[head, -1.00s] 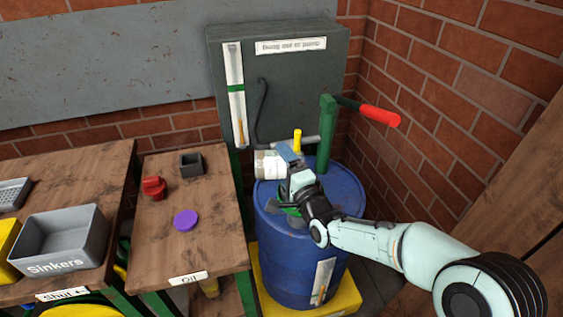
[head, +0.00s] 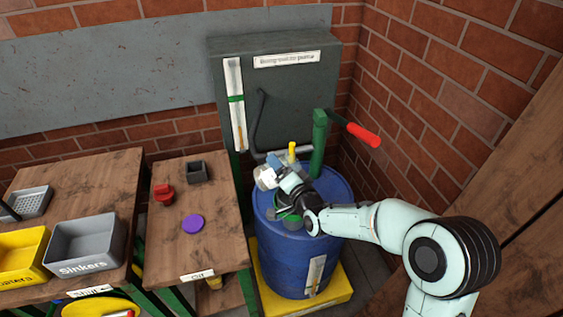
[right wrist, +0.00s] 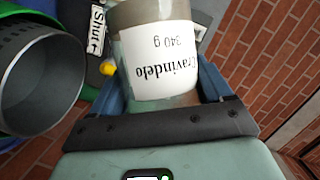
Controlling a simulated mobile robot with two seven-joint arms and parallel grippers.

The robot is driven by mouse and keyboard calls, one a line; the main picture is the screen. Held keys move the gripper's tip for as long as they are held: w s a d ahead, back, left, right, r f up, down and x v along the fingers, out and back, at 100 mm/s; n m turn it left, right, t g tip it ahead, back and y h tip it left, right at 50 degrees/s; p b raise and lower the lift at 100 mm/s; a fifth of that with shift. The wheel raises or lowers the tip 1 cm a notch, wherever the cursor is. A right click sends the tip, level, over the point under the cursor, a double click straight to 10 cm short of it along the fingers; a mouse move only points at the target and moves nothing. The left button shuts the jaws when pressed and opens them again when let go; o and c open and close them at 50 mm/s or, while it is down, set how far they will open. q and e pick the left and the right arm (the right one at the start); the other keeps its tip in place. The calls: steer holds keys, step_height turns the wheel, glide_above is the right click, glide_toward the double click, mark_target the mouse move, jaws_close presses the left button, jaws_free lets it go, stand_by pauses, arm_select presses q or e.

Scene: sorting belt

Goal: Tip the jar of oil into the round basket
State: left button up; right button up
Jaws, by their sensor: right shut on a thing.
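My right gripper (head: 275,167) is shut on the jar (head: 265,178), holding it above the blue drum. The jar is tilted, with its end toward the left in the head view. In the right wrist view the jar (right wrist: 156,60), with a white label reading "340 g", sits between the blue fingers of the right gripper (right wrist: 165,85). A grey round basket (right wrist: 42,85) with small holes is beside the jar there, apart from it in the picture. In the head view the basket on the drum is partly hidden by my right arm. The jar's contents cannot be made out. My left gripper is not in view.
The blue drum (head: 300,260) stands on a yellow base with a green hand pump (head: 320,135) and red handle behind my arm. A purple lid (head: 193,224), red item (head: 164,194) and dark square cup (head: 197,171) stand on the side table. A grey Sinkers bin (head: 85,248) is further left.

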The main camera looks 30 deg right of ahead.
mark_target(293, 166)
steer(key=shift+r+n+p, duration=0.3)
steer(key=shift+r+p, duration=0.25)
steer(key=shift+p, duration=0.1)
steer(key=shift+d+r+n+g+p, duration=0.1)
steer(key=shift+d+n+g+p, duration=0.05)
steer(key=shift+n+g+p, duration=0.2)
steer(key=n+p, duration=0.1)
steer(key=n+g+h+p, duration=0.1)
steer(key=d+n+p, duration=0.1)
steer(key=shift+s+d+r+g+p, duration=0.1)
steer(key=shift+s+r+g+p, duration=0.15)
steer(key=shift+s+r+p, duration=0.15)
steer(key=n+h+p, duration=0.1)
steer(key=d+f+n+g+p, duration=0.1)
steer(key=n+p, duration=0.1)
steer(key=shift+s+d+h, duration=0.2)
steer(key=shift+h, duration=0.2)
steer(key=shift+s+d+f+n+h+p, duration=0.1)
steer(key=shift+d+f+n+h+p, duration=0.15)
steer(key=shift+n, duration=0.2)
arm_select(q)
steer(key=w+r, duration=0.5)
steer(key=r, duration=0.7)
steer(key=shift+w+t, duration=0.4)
arm_select(e)
steer(key=shift+s+d+f+g, duration=0.1)
steer(key=shift+s+d+g, duration=0.05)
steer(key=shift+g, duration=0.15)
